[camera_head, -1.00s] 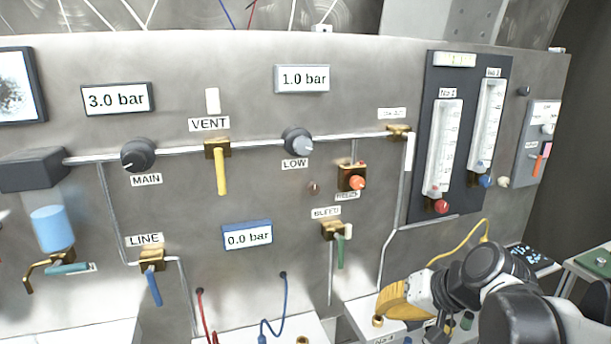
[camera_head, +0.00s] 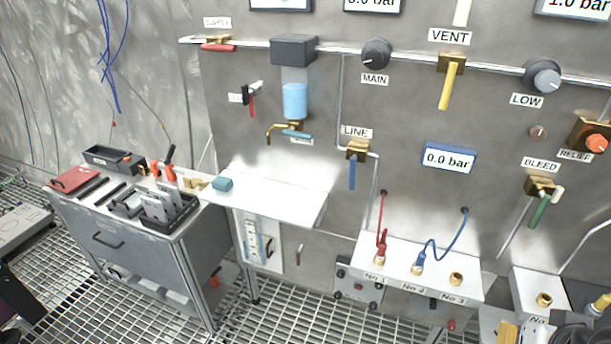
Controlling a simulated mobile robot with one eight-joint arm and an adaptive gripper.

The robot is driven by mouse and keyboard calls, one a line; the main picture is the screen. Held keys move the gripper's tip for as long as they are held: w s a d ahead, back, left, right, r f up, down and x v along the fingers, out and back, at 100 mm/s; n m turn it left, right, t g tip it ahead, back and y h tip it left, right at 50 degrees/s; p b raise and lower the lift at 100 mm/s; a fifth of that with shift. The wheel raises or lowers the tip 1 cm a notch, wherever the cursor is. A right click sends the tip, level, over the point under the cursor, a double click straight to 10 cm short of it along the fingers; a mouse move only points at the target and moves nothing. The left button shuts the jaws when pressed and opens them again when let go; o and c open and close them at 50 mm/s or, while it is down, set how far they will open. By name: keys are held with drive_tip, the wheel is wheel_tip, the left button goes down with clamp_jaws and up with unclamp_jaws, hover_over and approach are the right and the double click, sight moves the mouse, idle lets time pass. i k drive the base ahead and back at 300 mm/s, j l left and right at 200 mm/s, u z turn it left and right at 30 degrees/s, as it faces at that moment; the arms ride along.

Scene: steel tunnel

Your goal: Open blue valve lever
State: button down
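The blue valve lever (camera_head: 352,172) hangs straight down from the brass LINE valve (camera_head: 357,150), right of the middle of the head view. The LINE label sits just above it, and a thin pipe bends away to its right. Nothing touches the lever. Only a dark part of what looks like my gripper (camera_head: 582,335) shows at the bottom right corner, well to the right of and below the lever. Its fingers cannot be made out, so I cannot tell whether they are open or shut.
A yellow VENT lever (camera_head: 451,86) and a green BLEED lever (camera_head: 540,208) hang on the same panel. Below the lever, a white ledge (camera_head: 440,268) carries red and blue cables. A grey tool cart (camera_head: 150,245) stands left. The panel around the lever is clear.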

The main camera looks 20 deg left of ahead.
sight(351, 183)
drive_tip(key=u, duration=0.9)
drive_tip(key=l+u, duration=0.4)
drive_tip(key=l, duration=0.2)
